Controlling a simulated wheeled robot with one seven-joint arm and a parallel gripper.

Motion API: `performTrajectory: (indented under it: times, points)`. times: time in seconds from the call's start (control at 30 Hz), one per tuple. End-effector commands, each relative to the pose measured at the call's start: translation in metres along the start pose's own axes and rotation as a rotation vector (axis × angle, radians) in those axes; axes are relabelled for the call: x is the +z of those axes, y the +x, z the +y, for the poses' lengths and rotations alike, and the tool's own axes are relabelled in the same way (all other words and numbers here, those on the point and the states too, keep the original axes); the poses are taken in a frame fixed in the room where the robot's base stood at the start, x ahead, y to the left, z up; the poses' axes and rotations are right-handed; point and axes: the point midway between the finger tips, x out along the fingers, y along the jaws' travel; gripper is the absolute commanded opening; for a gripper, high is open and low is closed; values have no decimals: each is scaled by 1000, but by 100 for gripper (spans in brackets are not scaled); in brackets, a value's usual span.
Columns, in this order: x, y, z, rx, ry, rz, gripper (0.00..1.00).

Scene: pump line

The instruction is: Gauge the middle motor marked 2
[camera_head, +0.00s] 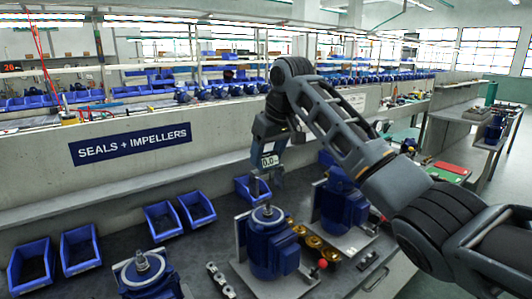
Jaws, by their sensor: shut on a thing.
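Three blue motors stand on plates along the bench: a left one (148,276), the middle one (270,243) and a right one (340,203). No number can be read on any of them. My gripper (268,146) points down above the middle motor, shut on a grey gauge (269,160) whose small display seems to read 0.0. The gauge's lower end hangs close above the middle motor's upright shaft, slightly to its left. I cannot tell whether they touch. My arm partly covers the right motor.
Blue bins (80,248) stand along the low wall behind the motors, under a "SEALS + IMPELLERS" sign (130,144). Brass parts (314,241) and a red-knobbed part (322,264) lie between the middle and right motors. A metal linkage (220,280) lies left of the middle motor.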

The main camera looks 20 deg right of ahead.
Motion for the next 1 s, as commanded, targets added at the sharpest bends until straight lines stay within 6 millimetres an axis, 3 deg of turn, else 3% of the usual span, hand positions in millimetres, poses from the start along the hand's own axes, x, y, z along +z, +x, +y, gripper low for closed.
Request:
performTrajectory:
  times: [0.7,1.0]
  points:
    - [26,64,0,0,1,0,0]
    - [29,70,0,0,0,2,0]
